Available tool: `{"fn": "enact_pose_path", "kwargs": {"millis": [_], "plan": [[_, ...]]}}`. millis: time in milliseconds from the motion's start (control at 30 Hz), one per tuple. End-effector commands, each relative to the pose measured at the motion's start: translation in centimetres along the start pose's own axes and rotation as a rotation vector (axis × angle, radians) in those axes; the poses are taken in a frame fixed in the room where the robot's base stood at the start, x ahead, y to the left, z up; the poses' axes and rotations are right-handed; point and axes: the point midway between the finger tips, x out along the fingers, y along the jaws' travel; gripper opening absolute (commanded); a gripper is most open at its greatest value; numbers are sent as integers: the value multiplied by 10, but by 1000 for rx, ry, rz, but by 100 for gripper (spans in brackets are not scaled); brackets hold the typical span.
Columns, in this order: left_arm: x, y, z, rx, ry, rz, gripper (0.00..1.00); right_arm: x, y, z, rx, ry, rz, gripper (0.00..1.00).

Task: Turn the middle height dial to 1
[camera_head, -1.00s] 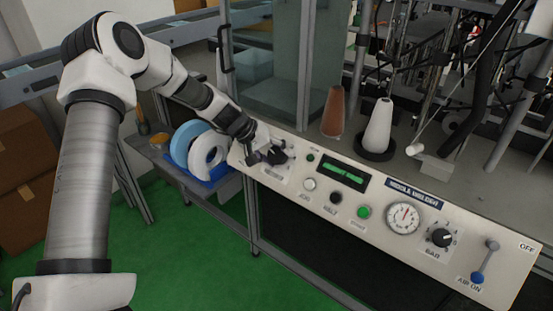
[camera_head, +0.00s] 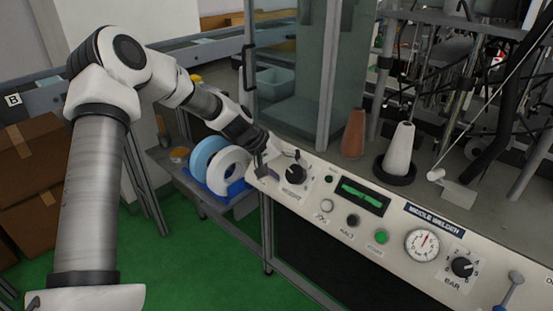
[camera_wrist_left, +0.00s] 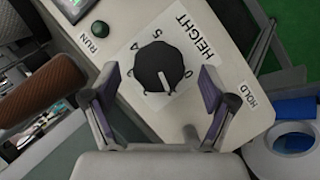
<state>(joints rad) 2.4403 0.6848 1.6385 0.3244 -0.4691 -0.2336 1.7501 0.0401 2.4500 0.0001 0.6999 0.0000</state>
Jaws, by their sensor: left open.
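The black height dial (camera_head: 296,173) sits at the left end of the pale slanted control panel (camera_head: 325,212). In the left wrist view the dial (camera_wrist_left: 158,67) has a HEIGHT label beside it and numbers around it. Its white pointer line points down in the picture, close to the 0. My left gripper (camera_head: 272,162) is just left of the dial in the head view. Contact with the panel cannot be told. My right gripper is not in view.
The panel also carries a green display (camera_head: 362,196), several buttons, a gauge (camera_head: 422,244), a BAR knob (camera_head: 462,267) and a lever (camera_head: 510,285). Blue and white rolls (camera_head: 225,168) stand left of the panel. Thread cones (camera_head: 398,152) stand behind it.

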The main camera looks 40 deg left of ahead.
Motion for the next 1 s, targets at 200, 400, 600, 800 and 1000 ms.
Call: {"fn": "enact_pose_path", "kwargs": {"millis": [200, 400, 600, 800, 1000], "plan": [[-56, 1, -1, -1, 3, 8, 84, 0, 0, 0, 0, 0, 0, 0], [-84, 0, 0, -1, 0, 3, 84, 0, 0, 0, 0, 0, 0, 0], [-87, 0, 1, -1, -2, -1, 84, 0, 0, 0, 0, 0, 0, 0], [-87, 0, 0, -1, -1, -1, 84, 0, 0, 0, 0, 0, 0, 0], [-84, -3, 2, -4, -7, -6, 84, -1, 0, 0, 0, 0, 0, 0]]}}
